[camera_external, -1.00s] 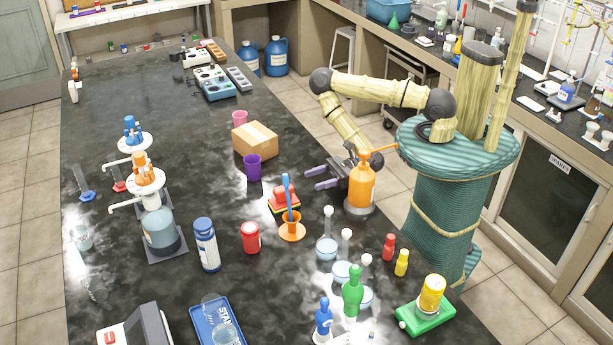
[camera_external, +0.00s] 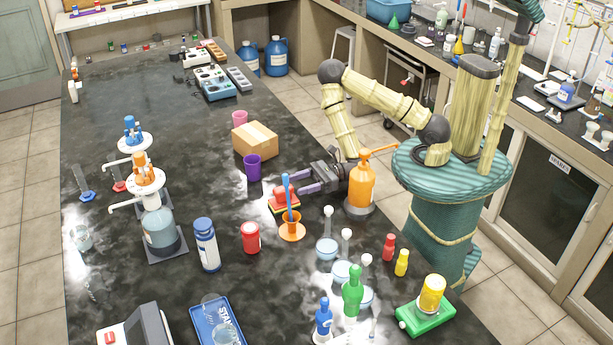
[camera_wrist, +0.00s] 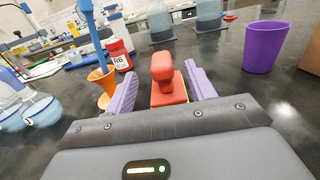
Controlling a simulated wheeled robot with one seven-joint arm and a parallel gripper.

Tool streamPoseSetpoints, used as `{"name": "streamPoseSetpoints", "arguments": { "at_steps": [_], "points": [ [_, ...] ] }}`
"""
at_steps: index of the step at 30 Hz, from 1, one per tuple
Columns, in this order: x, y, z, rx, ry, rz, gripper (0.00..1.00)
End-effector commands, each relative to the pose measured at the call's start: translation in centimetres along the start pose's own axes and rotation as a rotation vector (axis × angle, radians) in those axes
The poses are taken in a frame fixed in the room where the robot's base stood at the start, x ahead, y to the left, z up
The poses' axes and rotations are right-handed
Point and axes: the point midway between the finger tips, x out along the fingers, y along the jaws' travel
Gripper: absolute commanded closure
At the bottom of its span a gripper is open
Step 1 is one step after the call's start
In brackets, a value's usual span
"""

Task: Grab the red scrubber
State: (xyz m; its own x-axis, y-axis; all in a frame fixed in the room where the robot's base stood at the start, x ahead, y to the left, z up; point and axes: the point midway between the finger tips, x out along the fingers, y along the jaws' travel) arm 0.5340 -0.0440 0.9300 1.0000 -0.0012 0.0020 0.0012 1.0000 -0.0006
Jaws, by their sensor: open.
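The red scrubber (camera_external: 281,197) stands on the dark bench, its base partly hidden by the blue stick and orange funnel in the external view. In the wrist view the red scrubber (camera_wrist: 163,80) is upright, with a rounded handle over a flat red block with a yellowish lower edge. My gripper (camera_external: 297,183) is low over the bench with its purple fingers pointing left at the scrubber. In the wrist view my gripper (camera_wrist: 160,90) is open, one finger on each side of the scrubber, with visible gaps. I cannot tell whether either finger touches it.
An orange funnel (camera_external: 292,229) with a blue stick (camera_external: 287,188) stands close in front of the scrubber. An orange pump bottle (camera_external: 361,187) is beside my wrist. A purple cup (camera_external: 252,167) and a cardboard box (camera_external: 255,140) stand behind. A red jar (camera_external: 250,237) is to the front left.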

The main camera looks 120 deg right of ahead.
Motion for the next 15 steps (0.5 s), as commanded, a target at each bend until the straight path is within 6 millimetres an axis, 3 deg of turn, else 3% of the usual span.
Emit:
{"name": "streamPoseSetpoints", "arguments": {
  "at_steps": [6,10,15],
  "points": [
    [0.3,0.2,-0.5,-0.002,0.000,0.001,0.45],
    [2.1,0.2,-0.3,-0.003,-0.003,0.001,0.45],
    [2.8,0.2,-0.1,0.001,0.002,0.002,0.45]
  ]
}}
